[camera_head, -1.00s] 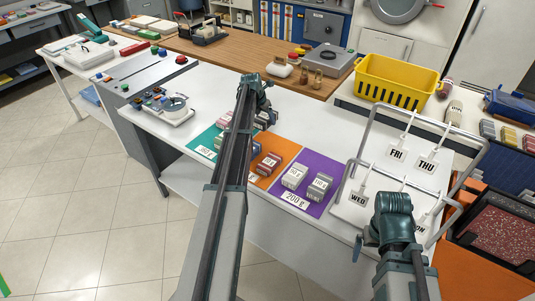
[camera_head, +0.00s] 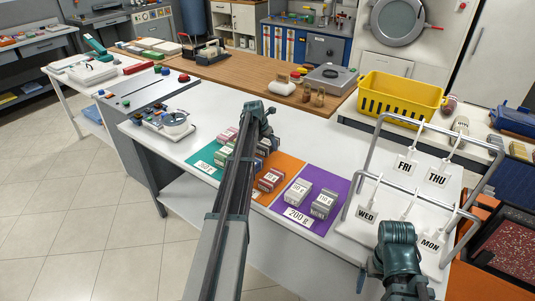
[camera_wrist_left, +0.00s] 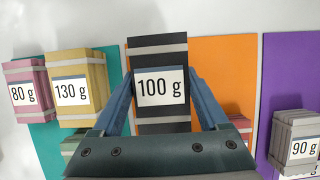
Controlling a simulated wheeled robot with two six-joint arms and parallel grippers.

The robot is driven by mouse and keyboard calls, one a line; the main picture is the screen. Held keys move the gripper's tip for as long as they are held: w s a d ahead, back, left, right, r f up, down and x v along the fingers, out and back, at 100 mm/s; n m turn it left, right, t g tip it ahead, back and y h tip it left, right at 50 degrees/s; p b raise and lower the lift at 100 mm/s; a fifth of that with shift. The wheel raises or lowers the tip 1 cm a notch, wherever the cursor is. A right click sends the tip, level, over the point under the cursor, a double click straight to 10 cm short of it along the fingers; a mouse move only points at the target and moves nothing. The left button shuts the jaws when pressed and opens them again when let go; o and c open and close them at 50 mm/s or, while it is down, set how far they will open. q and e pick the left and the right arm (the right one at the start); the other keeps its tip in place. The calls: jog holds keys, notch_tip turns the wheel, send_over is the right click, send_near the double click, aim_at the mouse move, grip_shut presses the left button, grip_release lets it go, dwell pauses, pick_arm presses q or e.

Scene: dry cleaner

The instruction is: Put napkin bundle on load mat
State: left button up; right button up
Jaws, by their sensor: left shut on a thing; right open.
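My left gripper (camera_wrist_left: 163,100) is shut on a dark grey napkin bundle (camera_wrist_left: 160,55) labelled 100 g, seen over the left part of the orange mat (camera_wrist_left: 222,60). I cannot tell if it touches the mat. The head view shows the left gripper (camera_head: 262,135) partly hidden by its arm. The teal mat (camera_wrist_left: 50,145) holds a pink 80 g bundle (camera_wrist_left: 24,90) and a yellow 130 g bundle (camera_wrist_left: 78,85). A reddish bundle (camera_head: 270,180) lies on orange. The purple mat (camera_head: 335,190), labelled 200 g, holds two grey bundles (camera_head: 310,198). My right gripper (camera_head: 385,280) is open at lower right, its fingers mostly hidden.
A metal rack with day tags (camera_head: 437,179) stands right of the purple mat. A yellow basket (camera_head: 400,97) is behind it. The white tabletop (camera_head: 230,95) behind the mats is clear.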

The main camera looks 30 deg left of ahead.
pick_arm(q)
notch_tip(320, 180, down, 4)
jog(key=b, duration=0.3)
jog(key=shift+r, duration=0.25)
jog(key=o, duration=1.5)
jog(key=shift+c, duration=0.2)
